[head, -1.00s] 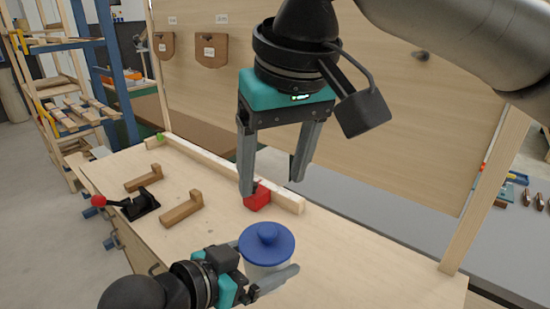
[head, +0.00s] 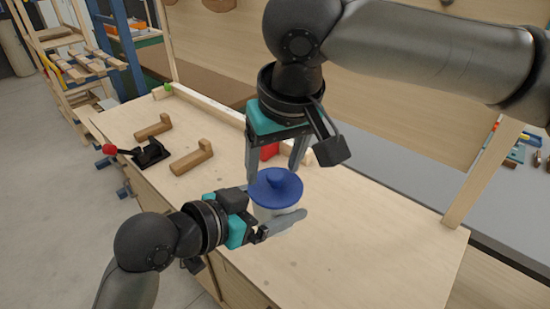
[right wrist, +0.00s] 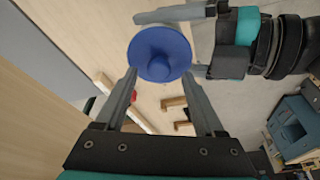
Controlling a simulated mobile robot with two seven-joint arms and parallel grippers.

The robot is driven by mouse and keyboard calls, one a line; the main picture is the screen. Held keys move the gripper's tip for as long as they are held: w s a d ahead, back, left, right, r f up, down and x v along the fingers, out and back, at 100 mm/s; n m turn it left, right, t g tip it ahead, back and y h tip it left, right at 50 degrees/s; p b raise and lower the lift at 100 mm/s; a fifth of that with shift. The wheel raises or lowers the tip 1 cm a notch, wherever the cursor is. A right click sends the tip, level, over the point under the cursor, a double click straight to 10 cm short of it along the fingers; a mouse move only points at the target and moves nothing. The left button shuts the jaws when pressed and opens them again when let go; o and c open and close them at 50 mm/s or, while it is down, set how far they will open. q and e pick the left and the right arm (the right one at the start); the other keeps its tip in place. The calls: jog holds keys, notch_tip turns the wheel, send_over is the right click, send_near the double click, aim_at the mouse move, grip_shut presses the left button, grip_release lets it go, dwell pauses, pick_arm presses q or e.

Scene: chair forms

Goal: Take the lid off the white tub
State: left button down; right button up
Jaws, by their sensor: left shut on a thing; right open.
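The white tub (head: 284,212) stands on the wooden bench with its blue lid (head: 275,190) on top; the lid has a round knob. My left gripper (head: 278,218) is shut around the tub's body below the lid, coming in from the left. My right gripper (head: 274,172) points down from above, open, with its fingers at the far side of the lid. In the right wrist view the lid (right wrist: 160,55) lies ahead of the tips of the right gripper (right wrist: 160,78), around the middle of the gap. My left gripper also shows there (right wrist: 200,40). Most of the tub is hidden by the lid and left fingers.
A red block (head: 269,151) sits behind the lid by a long wooden rail (head: 222,112). Two wooden L-shaped pieces (head: 192,158) and a black clamp with a red knob (head: 150,153) lie at left. The bench (head: 370,235) is clear at right.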

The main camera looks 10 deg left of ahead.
aim_at(275, 175)
grip_shut()
dwell(0.4)
jog(key=shift+r, duration=0.25)
dwell(0.5)
jog(key=shift+r, duration=0.9)
jog(key=shift+d+r, duration=0.1)
jog(key=shift+r, duration=1.85)
